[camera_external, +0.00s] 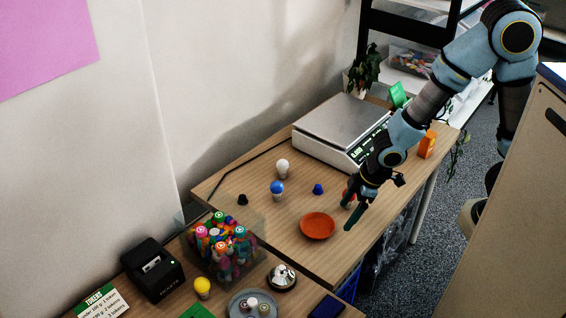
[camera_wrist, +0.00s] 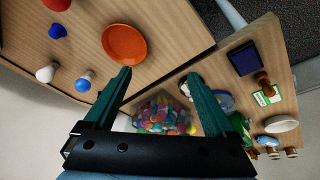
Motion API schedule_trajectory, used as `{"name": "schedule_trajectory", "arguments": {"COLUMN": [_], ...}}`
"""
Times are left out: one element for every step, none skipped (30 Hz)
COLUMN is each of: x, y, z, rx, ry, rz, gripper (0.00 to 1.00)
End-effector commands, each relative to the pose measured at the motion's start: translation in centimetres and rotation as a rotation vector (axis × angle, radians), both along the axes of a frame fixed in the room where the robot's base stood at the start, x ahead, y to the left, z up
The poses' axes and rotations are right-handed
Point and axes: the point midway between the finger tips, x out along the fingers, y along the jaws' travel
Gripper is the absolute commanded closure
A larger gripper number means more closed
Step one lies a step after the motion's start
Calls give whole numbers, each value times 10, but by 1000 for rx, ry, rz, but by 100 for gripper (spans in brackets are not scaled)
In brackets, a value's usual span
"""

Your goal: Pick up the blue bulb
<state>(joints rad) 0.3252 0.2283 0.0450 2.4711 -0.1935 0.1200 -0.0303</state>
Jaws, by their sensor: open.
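The blue bulb (camera_external: 277,187) stands on the wooden table with a pale base, just in front of a white bulb (camera_external: 282,165). In the wrist view the blue bulb (camera_wrist: 82,84) lies left of my gripper's fingers, beside the white bulb (camera_wrist: 45,74). My gripper (camera_external: 347,217) is above the table's right side, beside the orange dish (camera_external: 318,226) and well right of the blue bulb. In the wrist view my gripper (camera_wrist: 159,74) has its two green fingers wide apart with nothing between them.
A small dark-blue object (camera_external: 318,189) sits between the bulb and my gripper; a red one (camera_external: 348,197) is partly hidden by my gripper. A black piece (camera_external: 242,199) is left. A scale (camera_external: 335,122) stands behind; a clear bin of colourful items (camera_external: 220,245) is at front left.

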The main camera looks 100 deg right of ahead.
Motion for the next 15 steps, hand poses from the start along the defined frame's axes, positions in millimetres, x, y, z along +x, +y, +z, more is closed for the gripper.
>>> {"name": "schedule_trajectory", "arguments": {"x": [14, 23, 35, 43, 50, 58, 63, 68, 73, 76, 78, 80, 80, 80, 79], "y": [-26, -40, -58, -70, -83, -99, -111, -122, -136, -147, -157, -171, -179, -187, -197], "z": [-9, -14, -21, -27, -32, -39, -44, -49, -56, -60, -64, -69, -72, -74, -77], "rx": [-11, -18, -26, -30, -32, -33, -32, -30, -25, -22, -18, -11, -7, -2, 1], "ry": [-36, -66, -109, -141, -177, -222, -260, -298, -350, -392, -434, -493, -537, -581, -634], "rz": [-1, 8, 18, 27, 34, 44, 51, 56, 62, 66, 67, 66, 66, 66, 62], "gripper": [10, 10, 10, 10, 10, 10, 10, 10, 10, 10, 10, 10, 10, 10, 10]}}
